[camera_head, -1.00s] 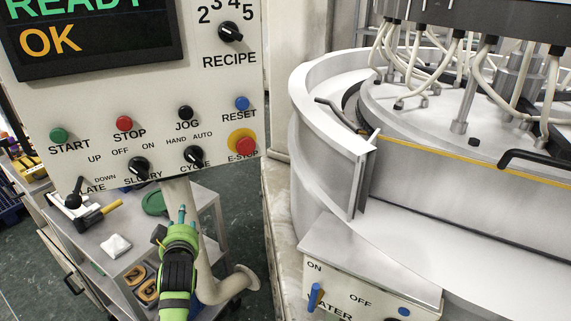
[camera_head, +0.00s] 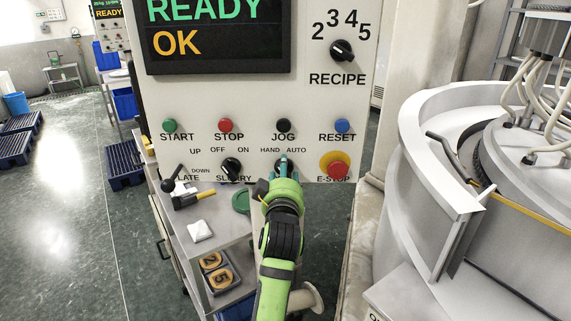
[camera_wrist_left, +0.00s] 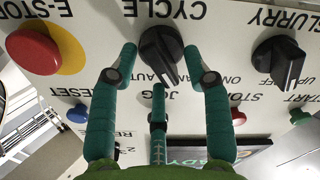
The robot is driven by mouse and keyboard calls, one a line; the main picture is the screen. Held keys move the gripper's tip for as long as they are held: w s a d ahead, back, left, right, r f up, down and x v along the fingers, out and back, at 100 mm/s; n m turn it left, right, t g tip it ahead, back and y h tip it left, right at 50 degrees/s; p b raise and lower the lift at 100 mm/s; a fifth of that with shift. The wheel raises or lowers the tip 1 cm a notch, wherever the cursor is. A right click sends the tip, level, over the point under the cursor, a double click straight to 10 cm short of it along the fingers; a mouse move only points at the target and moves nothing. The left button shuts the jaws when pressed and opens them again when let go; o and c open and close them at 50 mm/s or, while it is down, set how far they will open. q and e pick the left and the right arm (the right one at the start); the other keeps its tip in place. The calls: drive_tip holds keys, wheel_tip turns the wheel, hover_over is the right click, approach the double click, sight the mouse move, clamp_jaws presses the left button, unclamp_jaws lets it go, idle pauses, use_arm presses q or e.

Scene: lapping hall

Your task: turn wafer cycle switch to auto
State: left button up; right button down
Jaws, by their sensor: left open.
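The black cycle switch (camera_wrist_left: 160,52) sits on the white control panel in the wrist view, which shows the panel upside down. Its ridge seems to lean toward the HAND side; the exact setting is hard to read. My left gripper (camera_wrist_left: 162,65) is open, with its teal fingers spread around the knob, one on each side and one below it in the picture. I cannot tell whether they touch it. In the head view my left gripper (camera_head: 283,168) is at the panel's lower edge and hides most of the switch. My right gripper is not in view.
The slurry switch (camera_head: 231,168) is left of the cycle switch and the red E-stop (camera_head: 335,165) right. JOG (camera_head: 284,126) and RESET (camera_head: 342,126) buttons are above. A grey cart (camera_head: 215,238) stands below; a large round machine (camera_head: 440,190) is at right.

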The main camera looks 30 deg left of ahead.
use_arm(q)
drive_tip(key=shift+w+a+f, duration=0.1)
drive_tip(key=shift+w+a, duration=0.25)
drive_tip(key=shift+w, duration=0.1)
drive_tip(key=shift+s+d+r, duration=0.2)
drive_tip(key=shift+s, duration=0.1)
drive_tip(key=shift+s+d+r, duration=0.1)
drive_tip(key=c, duration=0.6)
clamp_jaws()
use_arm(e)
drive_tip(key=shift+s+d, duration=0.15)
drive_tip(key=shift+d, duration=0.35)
